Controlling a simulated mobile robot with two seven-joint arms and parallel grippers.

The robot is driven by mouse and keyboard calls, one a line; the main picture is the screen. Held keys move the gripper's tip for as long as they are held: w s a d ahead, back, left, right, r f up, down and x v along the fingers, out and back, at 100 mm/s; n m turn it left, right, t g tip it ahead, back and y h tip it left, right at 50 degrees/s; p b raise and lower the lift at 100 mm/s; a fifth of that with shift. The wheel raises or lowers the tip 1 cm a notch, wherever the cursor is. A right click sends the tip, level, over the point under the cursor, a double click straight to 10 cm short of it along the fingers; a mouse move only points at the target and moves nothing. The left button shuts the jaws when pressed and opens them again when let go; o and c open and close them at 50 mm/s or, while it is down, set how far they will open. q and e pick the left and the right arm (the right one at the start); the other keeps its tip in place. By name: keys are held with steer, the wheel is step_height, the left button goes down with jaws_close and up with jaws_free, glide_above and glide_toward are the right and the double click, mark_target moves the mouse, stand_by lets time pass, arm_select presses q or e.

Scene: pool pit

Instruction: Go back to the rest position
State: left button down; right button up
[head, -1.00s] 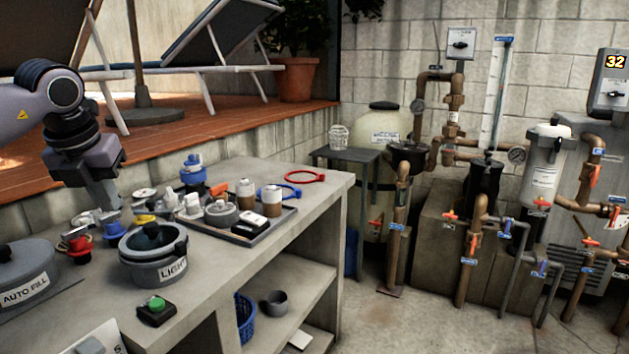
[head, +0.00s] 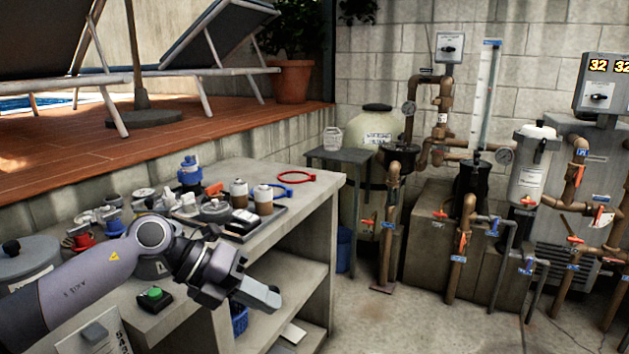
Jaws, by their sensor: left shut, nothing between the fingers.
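My left gripper (head: 262,299) shows low in the head view, left of centre. Its arm comes in from the left and passes in front of the concrete bench. The gripper is shut and empty, in front of the bench's open front. My arm hides part of the bench top and the pot that stands there. My right gripper is not in view.
The concrete bench (head: 325,184) carries a tray with small parts, a red ring (head: 297,176) and a green button box (head: 153,296). A small dark table (head: 339,156) stands beyond it. Concrete floor lies between.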

arm_select(q)
steer(key=s+d+n+h+p, duration=0.1)
steer(key=s+d+n+h, duration=0.35)
steer(key=d+h, duration=0.25)
steer(key=s+a+f+n+t+y+p, duration=0.15)
steer(key=a+f+n+t+y, duration=0.35)
steer(key=n+t, duration=0.5)
steer(key=s+a+f+n+t+y+p, duration=0.15)
steer(key=a+f+n+t+y, duration=0.35)
steer(key=n, duration=0.8)
steer(key=s+a+f+n+g+y, duration=0.2)
steer(key=s+a+f+n, duration=0.2)
steer(key=s+f, duration=0.3)
steer(key=s+a+f+n+g+y+p, duration=0.1)
steer(key=s+a+f+n+g+y, duration=0.2)
steer(key=s+f, duration=0.5)
steer(key=shift+s+a+f+n+g+y, duration=0.15)
steer(key=shift+s+a+n+g+y, duration=0.3)
steer(key=shift+a, duration=0.65)
